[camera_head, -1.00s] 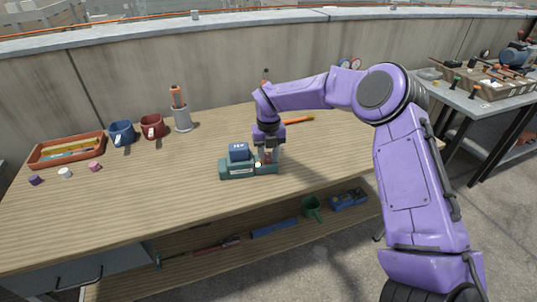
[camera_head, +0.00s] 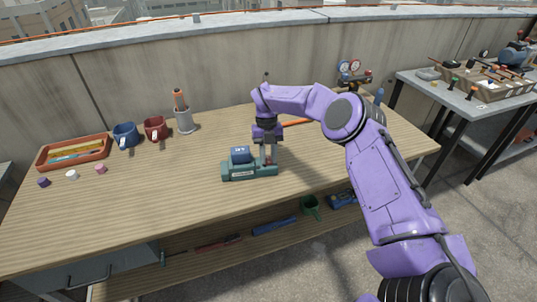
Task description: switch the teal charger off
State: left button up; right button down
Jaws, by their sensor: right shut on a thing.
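The teal charger (camera_head: 236,174) stands on the wooden bench near its front edge, with a pale label on its front. A dark blue battery (camera_head: 240,154) sits upright on its left part. My right gripper (camera_head: 267,160) points down at the charger's right end. Its jaws are shut on a small switch there, which the fingers mostly hide. I cannot tell which way the switch is set. My left gripper is not in view.
Gauges (camera_head: 350,70) stand at the back right. The bench left of the charger is mostly clear.

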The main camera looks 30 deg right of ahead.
jog(key=c, duration=0.9)
grip_release()
jog(key=v, duration=1)
jog(key=shift+r, duration=0.35)
